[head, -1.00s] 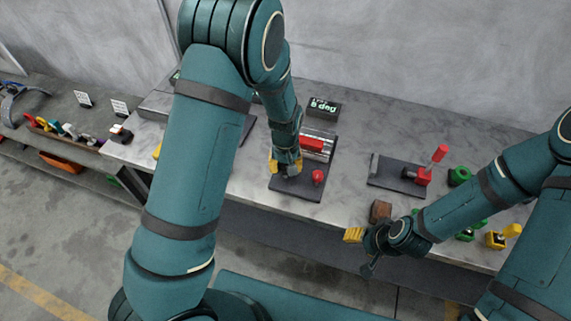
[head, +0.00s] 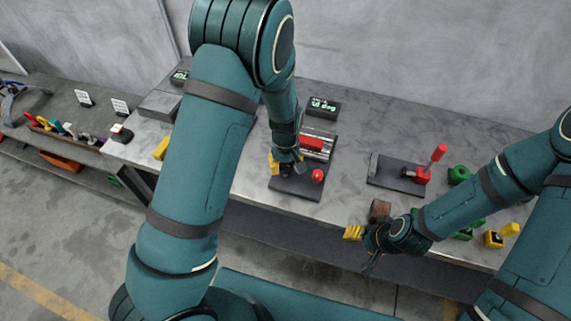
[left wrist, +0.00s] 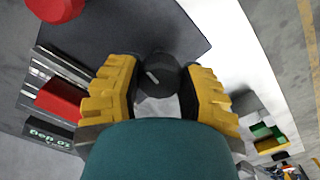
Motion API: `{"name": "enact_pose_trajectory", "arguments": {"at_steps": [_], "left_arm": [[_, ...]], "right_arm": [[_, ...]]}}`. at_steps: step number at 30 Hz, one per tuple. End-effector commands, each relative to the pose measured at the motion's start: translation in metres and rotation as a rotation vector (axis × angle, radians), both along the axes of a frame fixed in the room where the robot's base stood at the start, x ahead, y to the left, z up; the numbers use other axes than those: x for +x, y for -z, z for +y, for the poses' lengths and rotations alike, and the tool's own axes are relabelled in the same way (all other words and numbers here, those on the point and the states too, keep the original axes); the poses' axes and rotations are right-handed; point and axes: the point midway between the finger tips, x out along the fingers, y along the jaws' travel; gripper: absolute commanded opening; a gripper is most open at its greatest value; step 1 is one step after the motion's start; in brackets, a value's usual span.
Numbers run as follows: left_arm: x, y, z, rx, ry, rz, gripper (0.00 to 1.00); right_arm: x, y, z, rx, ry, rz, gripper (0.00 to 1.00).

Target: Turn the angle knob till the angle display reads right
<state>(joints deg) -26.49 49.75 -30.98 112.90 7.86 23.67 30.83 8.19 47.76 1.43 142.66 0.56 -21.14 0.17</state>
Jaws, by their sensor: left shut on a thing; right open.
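The angle knob (left wrist: 160,73) is a dark round knob with a pale pointer mark, seen in the left wrist view between my yellow fingers. My left gripper (head: 286,166) is shut on it, over the dark base plate (head: 297,188); it hides most of the knob in the head view. The angle display (head: 323,107) is a dark box with green "deg" text behind the plate; its digits are too small to read surely. The display also shows upside down in the left wrist view (left wrist: 50,136). My right gripper (head: 360,248) is open and empty in front of the bench edge.
A red block (head: 312,143) on rails and a red ball knob (head: 317,176) sit close right of my left gripper. A red-handled lever (head: 437,155) stands on another plate to the right. A brown block (head: 379,211) is near my right gripper.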

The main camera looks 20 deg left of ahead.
Motion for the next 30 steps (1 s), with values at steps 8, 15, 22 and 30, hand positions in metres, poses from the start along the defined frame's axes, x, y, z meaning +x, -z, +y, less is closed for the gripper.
{"name": "enact_pose_trajectory", "arguments": {"at_steps": [8,15,22,30], "left_arm": [[-0.002,0.001,-0.001,0.0,0.002,0.006,0.75],[-0.001,-0.003,0.0,0.0,0.003,0.002,0.75],[0.0,-0.037,-0.002,-0.002,0.004,-0.002,0.75],[-0.001,-0.09,-0.001,-0.002,0.004,0.0,0.75]], "right_arm": [[0.0,0.0,0.0,0.0,0.0,0.0,0.52],[0.0,0.0,0.0,0.0,0.0,0.0,0.52],[0.0,0.0,0.0,0.0,0.0,0.0,0.52],[0.0,0.0,0.0,0.0,0.0,0.0,0.52]]}}
